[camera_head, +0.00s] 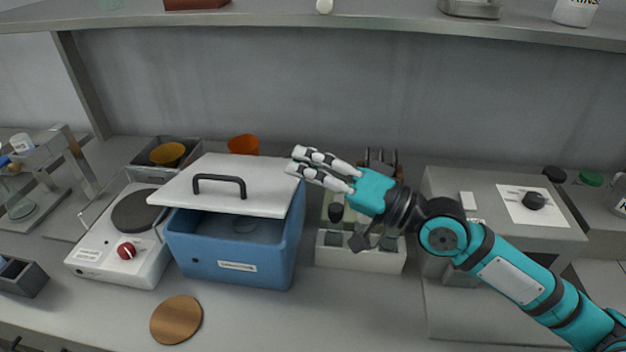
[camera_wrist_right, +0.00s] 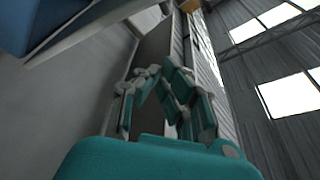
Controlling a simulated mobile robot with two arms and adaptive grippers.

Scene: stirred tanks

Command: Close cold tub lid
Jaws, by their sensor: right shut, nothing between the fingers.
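The blue cold tub (camera_head: 236,262) stands on the bench left of centre in the head view. Its white lid (camera_head: 262,172), with a black handle (camera_head: 219,180), is partly raised, with a gap at the front through which the tub's inside shows. My right gripper (camera_head: 297,161) is shut and empty at the lid's right edge, with its fingers pointing left. I cannot tell whether it touches the lid. In the right wrist view the gripper (camera_wrist_right: 156,78) shows its fingers close together, and part of the blue tub (camera_wrist_right: 38,22) is at upper left. My left gripper is not in view.
A hotplate (camera_head: 100,254) with a red knob stands close left of the tub. A pale compartment box (camera_head: 360,257) is to the right, below my right gripper. A wooden disc (camera_head: 176,319) lies in front. A shelf (camera_head: 330,27) spans above.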

